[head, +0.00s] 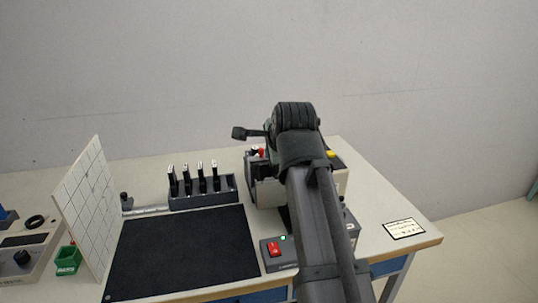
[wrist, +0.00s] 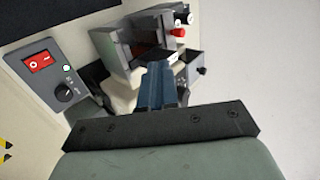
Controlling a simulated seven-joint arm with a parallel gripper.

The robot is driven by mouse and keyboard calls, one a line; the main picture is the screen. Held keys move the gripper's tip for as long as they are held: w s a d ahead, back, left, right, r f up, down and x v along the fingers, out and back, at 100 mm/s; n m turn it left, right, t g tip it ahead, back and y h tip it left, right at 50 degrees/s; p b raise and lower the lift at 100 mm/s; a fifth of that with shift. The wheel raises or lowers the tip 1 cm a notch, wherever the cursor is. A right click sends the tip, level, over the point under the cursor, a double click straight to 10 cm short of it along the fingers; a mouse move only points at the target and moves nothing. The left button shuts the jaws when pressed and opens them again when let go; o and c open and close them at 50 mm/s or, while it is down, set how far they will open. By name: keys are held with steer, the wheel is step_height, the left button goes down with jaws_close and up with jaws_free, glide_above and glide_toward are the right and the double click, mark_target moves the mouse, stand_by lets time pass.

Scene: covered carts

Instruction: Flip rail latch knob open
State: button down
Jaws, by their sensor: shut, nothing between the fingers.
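A small dark knob (head: 125,198) stands at the left end of a thin metal rail (head: 150,211), behind the black mat; it looks like the rail latch knob, though it is too small to tell its position. It does not show in the wrist view. My gripper (wrist: 157,72) is shut and empty in the wrist view, pointing at a grey and black device (wrist: 122,50) on the right half of the table. The gripper is well to the right of the rail.
The black mat (head: 185,255) lies clear. A rack (head: 205,192) of several upright black pieces stands beside the rail. A tall white grid panel (head: 88,205) stands at left. A control box with a red switch (head: 274,249) sits near the front edge; its black dial (wrist: 65,94) shows in the wrist view.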

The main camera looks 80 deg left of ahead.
steer(key=shift+d+r, duration=0.45)
steer(key=shift+d, duration=0.05)
stand_by(0.3)
